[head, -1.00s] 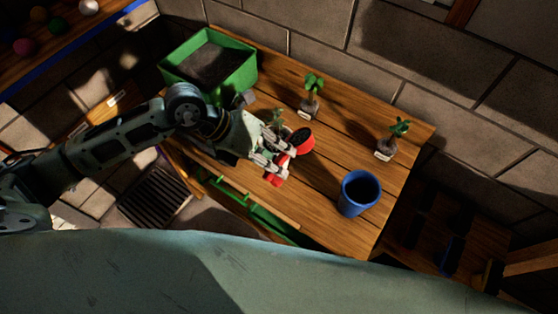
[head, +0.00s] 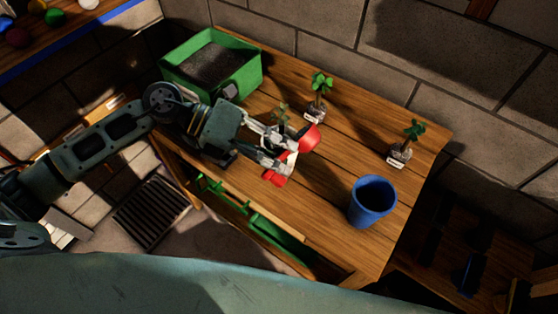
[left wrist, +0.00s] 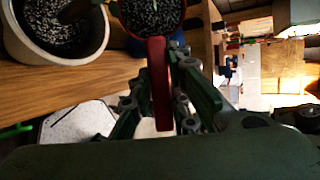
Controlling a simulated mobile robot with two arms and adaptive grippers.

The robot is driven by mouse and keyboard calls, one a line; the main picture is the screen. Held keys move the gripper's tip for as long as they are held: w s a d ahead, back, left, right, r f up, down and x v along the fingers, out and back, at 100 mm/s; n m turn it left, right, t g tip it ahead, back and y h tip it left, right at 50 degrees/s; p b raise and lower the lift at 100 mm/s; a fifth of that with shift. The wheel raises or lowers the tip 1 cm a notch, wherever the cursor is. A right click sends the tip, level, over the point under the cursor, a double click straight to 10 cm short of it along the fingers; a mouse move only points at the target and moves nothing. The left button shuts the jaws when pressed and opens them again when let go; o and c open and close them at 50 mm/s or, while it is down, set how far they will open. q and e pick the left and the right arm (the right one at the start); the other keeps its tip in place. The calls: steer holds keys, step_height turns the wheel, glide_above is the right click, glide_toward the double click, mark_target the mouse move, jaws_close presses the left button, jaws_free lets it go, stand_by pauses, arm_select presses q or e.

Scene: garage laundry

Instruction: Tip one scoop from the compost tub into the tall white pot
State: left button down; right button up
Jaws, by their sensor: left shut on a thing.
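A red scoop (head: 309,138) is gripped by its handle in my left gripper (head: 278,150), over the table's middle. In the left wrist view the scoop's handle (left wrist: 159,85) runs between the fingers (left wrist: 155,105), and dark grainy compost shows inside its red rim. The green compost tub (head: 251,72) stands at the back left, filled with dark compost. A white pot (left wrist: 18,42) with dark soil and a stem shows in the left wrist view. I cannot make out a tall white pot in the head view. My right gripper is out of view.
A blue pot (head: 371,204) stands near the table's front right. Two small labelled plants, one (head: 319,97) mid-back and one (head: 405,142) at the right, stand along the wall.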

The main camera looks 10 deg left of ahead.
arm_select(q)
steer(key=shift+w+a+f+h+b, duration=0.1)
steer(key=shift+a+f+h+b, duration=0.1)
steer(key=shift+h+b, duration=0.8)
steer(key=shift+a+r+n+b, duration=0.15)
steer(key=shift+r+n+b, duration=0.15)
steer(key=shift+b, duration=0.5)
steer(key=shift+g, duration=0.3)
steer(key=shift+r, duration=0.1)
step_height(320, 180, up, 6)
steer(key=p, duration=0.4)
